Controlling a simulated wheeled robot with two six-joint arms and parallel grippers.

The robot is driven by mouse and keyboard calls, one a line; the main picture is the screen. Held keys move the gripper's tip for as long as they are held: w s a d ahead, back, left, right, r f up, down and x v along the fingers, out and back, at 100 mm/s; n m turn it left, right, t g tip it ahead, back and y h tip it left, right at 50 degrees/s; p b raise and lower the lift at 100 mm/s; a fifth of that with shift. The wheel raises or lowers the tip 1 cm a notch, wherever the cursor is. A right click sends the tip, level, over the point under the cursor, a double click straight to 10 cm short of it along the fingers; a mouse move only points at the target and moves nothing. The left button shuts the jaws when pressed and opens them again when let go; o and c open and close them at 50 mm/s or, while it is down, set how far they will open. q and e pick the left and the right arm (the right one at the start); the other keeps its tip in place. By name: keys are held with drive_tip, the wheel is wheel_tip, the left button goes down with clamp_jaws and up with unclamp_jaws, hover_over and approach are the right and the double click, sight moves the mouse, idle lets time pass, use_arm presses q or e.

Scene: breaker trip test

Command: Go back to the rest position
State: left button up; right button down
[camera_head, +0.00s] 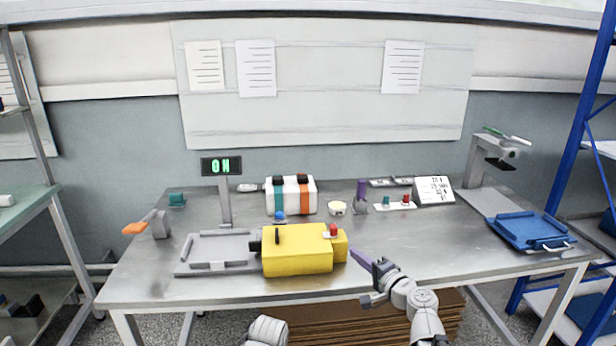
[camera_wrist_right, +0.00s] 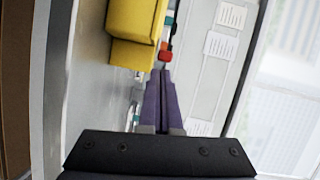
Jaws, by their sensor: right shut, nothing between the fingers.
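My right gripper (camera_head: 367,262) is over the front part of the metal table, right of the yellow box (camera_head: 297,262) and apart from it. Its purple fingers are together and empty, as the right wrist view (camera_wrist_right: 160,75) also shows. The yellow box has a black lever and a red button (camera_head: 333,230) on top, and it sits against the grey fixture (camera_head: 215,252). A display (camera_head: 221,166) behind them reads "ON" in green. A grey arm part of mine shows at the bottom edge, but my left gripper is not in view.
A white case with teal and orange bands (camera_head: 291,196) stands at the back middle. An orange-handled clamp (camera_head: 143,226) is at the left, a blue tray (camera_head: 531,231) at the right. A grey stand (camera_head: 486,165) rises at the back right.

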drive_tip(key=s+a+f+n+g+p, duration=0.3)
drive_tip(key=s+a+n+g+p, duration=0.75)
drive_tip(key=a, duration=0.65)
use_arm(q)
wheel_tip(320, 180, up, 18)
drive_tip(key=p, duration=0.6)
use_arm(e)
drive_tip(key=s+d+n+g+h, duration=0.2)
drive_tip(key=s+h, duration=0.2)
drive_tip(key=s, duration=0.3)
drive_tip(key=s+d+r+n+g+h, duration=0.1)
drive_tip(key=s+d+n+g+h, duration=0.1)
drive_tip(key=s, duration=0.5)
drive_tip(key=shift+d+r+n+g+h, duration=0.15)
drive_tip(key=shift+n+g+h, duration=0.55)
drive_tip(key=shift+h, duration=0.5)
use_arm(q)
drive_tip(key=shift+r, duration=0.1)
